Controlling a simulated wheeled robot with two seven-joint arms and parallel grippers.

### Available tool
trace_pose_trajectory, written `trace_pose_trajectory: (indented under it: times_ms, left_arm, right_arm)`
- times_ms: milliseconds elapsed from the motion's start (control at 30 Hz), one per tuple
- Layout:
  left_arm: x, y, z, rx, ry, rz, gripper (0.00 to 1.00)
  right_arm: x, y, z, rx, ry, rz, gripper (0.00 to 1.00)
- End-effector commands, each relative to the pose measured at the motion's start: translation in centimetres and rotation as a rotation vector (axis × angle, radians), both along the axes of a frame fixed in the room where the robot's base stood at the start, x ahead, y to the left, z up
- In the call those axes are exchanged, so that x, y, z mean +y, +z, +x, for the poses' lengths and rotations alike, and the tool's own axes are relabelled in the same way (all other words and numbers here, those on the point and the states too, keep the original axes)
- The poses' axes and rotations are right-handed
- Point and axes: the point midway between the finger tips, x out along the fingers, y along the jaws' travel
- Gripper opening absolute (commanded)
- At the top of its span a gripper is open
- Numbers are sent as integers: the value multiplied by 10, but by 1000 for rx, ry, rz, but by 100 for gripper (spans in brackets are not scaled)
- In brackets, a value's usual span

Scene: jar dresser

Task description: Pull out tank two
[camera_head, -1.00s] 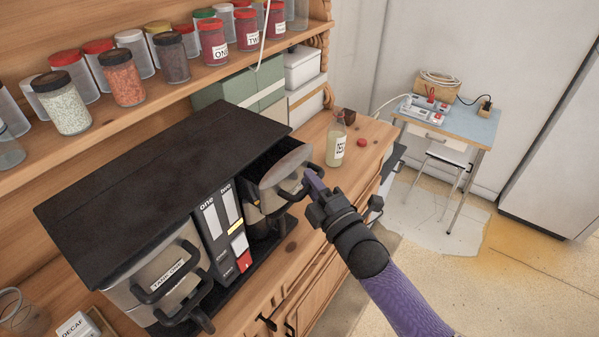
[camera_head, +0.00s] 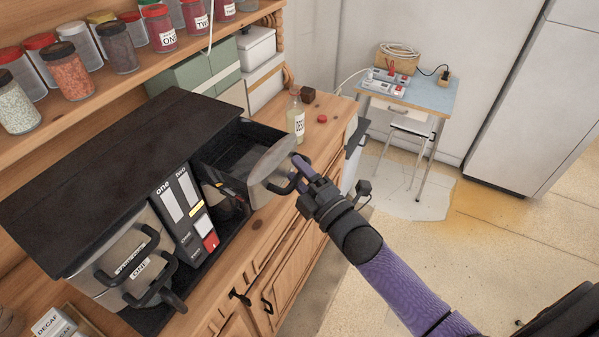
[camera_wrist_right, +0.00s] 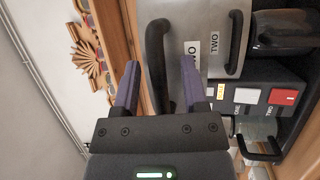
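Tank two (camera_head: 270,165) is a drawer-like container with a metal front, standing out from the right side of the black dispenser (camera_head: 130,165). Its open dark inside shows behind the front. In the right wrist view its front (camera_wrist_right: 222,35) carries "TWO" labels and a black handle (camera_wrist_right: 155,45). My right gripper (camera_head: 299,173) is at this handle. In the wrist view its purple fingers (camera_wrist_right: 162,88) stand apart on either side of the handle, with gaps visible. My left gripper is not in view.
Tank one (camera_head: 135,265) sits in the dispenser's left side. A labelled bottle (camera_head: 296,122) and a red cap (camera_head: 321,118) stand on the wooden counter past tank two. Jars line the shelf above. Open floor lies right of the dresser.

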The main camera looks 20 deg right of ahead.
Motion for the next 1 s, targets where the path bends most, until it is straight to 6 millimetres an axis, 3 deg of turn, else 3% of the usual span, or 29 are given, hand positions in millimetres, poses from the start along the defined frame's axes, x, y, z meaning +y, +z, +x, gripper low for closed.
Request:
trace_pose_trajectory:
  times_ms: [233, 500, 633, 1000]
  left_arm:
    - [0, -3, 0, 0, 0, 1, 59]
    - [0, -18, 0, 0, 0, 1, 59]
    - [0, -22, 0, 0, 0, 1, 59]
    - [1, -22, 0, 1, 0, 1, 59]
  right_arm:
    - [-3, -4, -11, 1, -1, 1, 55]
    - [-18, -17, -69, 4, 0, 0, 55]
    - [-24, -19, -88, 2, -1, 0, 55]
    - [-25, -18, -94, -1, 0, 0, 55]
